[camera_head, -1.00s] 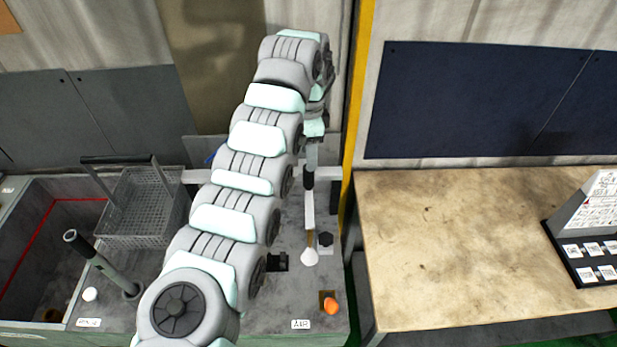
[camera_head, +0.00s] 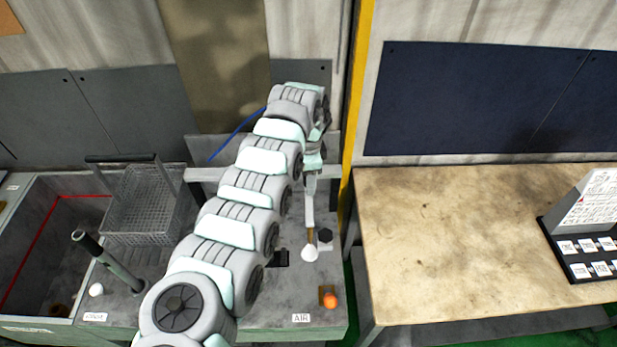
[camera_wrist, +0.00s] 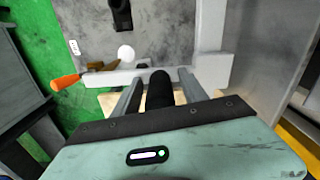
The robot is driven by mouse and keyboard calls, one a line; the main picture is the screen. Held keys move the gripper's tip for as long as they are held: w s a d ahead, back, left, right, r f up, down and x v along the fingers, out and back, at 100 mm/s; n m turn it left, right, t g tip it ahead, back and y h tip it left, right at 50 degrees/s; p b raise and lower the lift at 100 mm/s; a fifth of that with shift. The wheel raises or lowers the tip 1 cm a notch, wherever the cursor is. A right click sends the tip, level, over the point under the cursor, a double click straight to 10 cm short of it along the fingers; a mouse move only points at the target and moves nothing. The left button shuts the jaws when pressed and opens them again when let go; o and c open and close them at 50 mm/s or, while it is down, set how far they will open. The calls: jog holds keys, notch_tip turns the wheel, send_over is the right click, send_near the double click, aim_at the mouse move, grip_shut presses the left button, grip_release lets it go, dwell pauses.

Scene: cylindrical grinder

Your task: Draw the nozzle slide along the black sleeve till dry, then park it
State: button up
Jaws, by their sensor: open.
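The black sleeve (camera_wrist: 160,92) shows between the two fingers of my gripper (camera_wrist: 158,80) in the wrist view. The fingers are open, one on each side of it; I cannot tell whether either touches it. A pale bar (camera_wrist: 212,72) crosses just beyond the fingertips. In the head view my gripper (camera_head: 312,177) is low over the far end of this bar (camera_head: 309,208), and the sleeve is hidden by the gripper and arm. A white ball-like tip (camera_head: 310,254) is at the bar's near end. I cannot clearly make out the nozzle slide.
An orange knob (camera_head: 330,300) stands near the AIR label (camera_head: 301,318), with a black knob (camera_head: 326,236) and black block (camera_head: 281,258) nearby. A wire basket (camera_head: 140,205) and grey handle (camera_head: 108,262) are left. A yellow post (camera_head: 355,110) rises close to my gripper's right. The wooden table (camera_head: 450,250) is mostly clear.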

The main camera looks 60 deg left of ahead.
grip_shut()
dwell(0.3)
dwell(1.0)
